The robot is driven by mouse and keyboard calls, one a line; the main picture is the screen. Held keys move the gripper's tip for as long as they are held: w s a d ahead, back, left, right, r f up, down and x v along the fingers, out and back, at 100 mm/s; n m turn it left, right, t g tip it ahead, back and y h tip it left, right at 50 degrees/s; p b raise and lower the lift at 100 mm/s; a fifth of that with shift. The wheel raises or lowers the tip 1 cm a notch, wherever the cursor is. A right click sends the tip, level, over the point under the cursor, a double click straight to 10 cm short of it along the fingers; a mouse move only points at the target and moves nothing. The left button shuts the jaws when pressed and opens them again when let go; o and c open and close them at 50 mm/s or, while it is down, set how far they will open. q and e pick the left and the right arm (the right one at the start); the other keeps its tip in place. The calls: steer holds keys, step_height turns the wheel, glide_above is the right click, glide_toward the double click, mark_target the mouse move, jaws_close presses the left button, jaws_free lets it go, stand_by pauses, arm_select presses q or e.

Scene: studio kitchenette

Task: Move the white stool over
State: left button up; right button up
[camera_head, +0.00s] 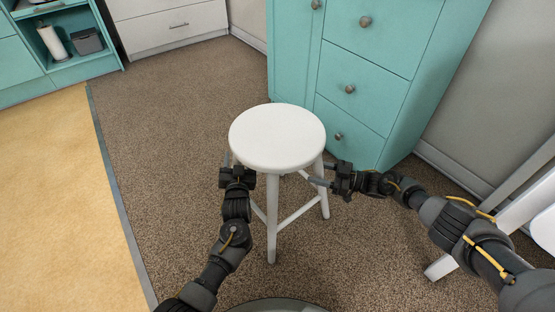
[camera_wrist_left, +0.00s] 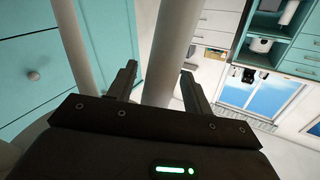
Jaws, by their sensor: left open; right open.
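The white stool (camera_head: 277,135) stands upright on the carpet, with a round seat and splayed legs. My left gripper (camera_head: 236,165) is below the left side of the seat. In the left wrist view it is open, with a white stool leg (camera_wrist_left: 168,55) between its two fingers (camera_wrist_left: 157,88). My right gripper (camera_head: 322,172) is open at the stool's right leg, its fingers on either side of the leg just under the seat. Whether any finger touches a leg I cannot tell. Part of the left leg is hidden behind my left gripper.
A teal drawer cabinet (camera_head: 365,75) stands close behind the stool on the right. A white drawer unit (camera_head: 168,28) and a teal shelf unit (camera_head: 75,50) are at the back left. Brown carpet (camera_head: 165,140) is open left of the stool. A white piece of furniture (camera_head: 510,215) is at the right.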

arm_select(q)
jaws_close()
arm_select(e)
jaws_close()
stand_by(1.2)
arm_select(q)
steer(key=shift+w+r, duration=0.1)
steer(key=shift+r, duration=0.25)
arm_select(e)
steer(key=shift+w+r, duration=0.15)
steer(key=shift+r, duration=0.1)
